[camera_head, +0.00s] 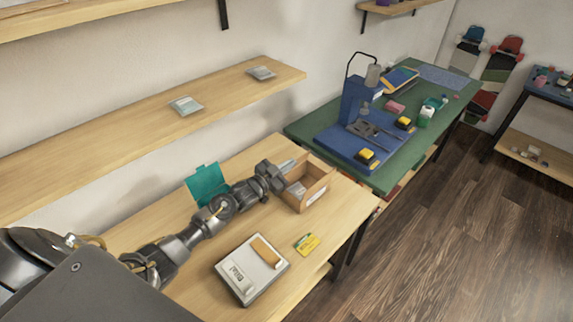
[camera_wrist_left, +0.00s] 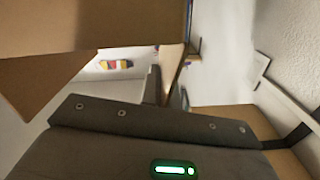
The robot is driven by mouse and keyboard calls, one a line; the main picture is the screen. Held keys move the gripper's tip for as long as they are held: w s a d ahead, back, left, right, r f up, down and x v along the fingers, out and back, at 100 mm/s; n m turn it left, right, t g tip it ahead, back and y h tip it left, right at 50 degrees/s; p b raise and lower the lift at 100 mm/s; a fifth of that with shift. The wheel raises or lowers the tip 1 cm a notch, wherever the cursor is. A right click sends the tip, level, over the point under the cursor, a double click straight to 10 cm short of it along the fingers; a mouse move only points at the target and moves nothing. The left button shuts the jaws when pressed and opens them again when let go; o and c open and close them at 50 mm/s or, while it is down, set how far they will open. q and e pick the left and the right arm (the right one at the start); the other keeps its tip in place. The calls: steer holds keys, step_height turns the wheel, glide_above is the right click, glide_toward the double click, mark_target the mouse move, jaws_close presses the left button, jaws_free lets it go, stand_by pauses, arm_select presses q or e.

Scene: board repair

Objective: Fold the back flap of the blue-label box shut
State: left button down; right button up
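An open brown cardboard box (camera_head: 294,205) stands on the wooden table, with a pale label on its front right side; I cannot make out the label's colour. Flaps stand up around its opening, and something pale lies inside. My left gripper (camera_head: 284,177) is at the box's back left edge, by the back flap. It partly hides that side, so whether it touches the flap is unclear. In the left wrist view, brown cardboard (camera_wrist_left: 90,25) fills the top left, close to the dark gripper body. The fingertips are not clear there. My right gripper is not in view.
A teal open container (camera_head: 206,184) stands behind my left arm. A scale-like white device (camera_head: 238,285) and a yellow card (camera_head: 307,244) lie in front. A green-topped bench (camera_head: 310,128) with tools is at the right. A wooden shelf (camera_head: 130,135) runs along the wall.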

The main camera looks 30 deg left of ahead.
arm_select(q)
steer(key=shift+s+d+f+m, duration=0.15)
steer(key=shift+d+m, duration=0.2)
steer(key=shift+m, duration=0.55)
steer(key=c, duration=1.6)
jaws_free()
steer(key=shift+c, duration=0.2)
steer(key=b+v, duration=0.2)
steer(key=v, duration=0.8)
steer(key=shift+s, duration=0.35)
